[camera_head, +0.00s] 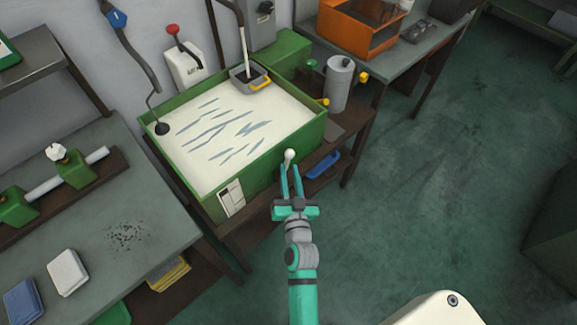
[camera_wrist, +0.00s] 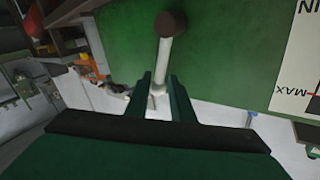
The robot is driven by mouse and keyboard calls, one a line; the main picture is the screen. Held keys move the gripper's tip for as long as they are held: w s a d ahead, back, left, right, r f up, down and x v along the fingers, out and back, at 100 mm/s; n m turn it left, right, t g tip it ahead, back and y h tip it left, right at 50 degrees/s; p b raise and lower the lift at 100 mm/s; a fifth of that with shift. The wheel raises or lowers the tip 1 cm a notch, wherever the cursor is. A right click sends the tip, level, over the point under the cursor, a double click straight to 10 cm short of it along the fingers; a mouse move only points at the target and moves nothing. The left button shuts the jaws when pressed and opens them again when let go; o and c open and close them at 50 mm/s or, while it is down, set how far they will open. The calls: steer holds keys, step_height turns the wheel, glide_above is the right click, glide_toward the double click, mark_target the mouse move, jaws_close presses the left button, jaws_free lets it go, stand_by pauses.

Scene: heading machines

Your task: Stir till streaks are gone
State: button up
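A green tank (camera_head: 270,168) stands on a dark bench, filled with whitish liquid (camera_head: 230,130). Several blue-grey streaks (camera_head: 232,127) lie across its surface. My gripper (camera_head: 290,168) is outside the tank, just in front of its near right wall. It is shut on a pale rod (camera_wrist: 163,62) whose rounded white end (camera_head: 290,155) shows above the fingertips in the head view. In the wrist view the rod has a dark brown round end (camera_wrist: 171,25), seen against the green tank wall (camera_wrist: 225,60). The rod is apart from the liquid.
A dark probe (camera_head: 162,128) hangs at the tank's left corner. A grey tray (camera_head: 249,78) with a yellow-edged part sits at the back rim, and a grey cylinder (camera_head: 340,82) stands at right. A workbench (camera_head: 150,200) is at left.

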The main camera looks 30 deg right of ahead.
steer(key=shift+x, duration=1.4)
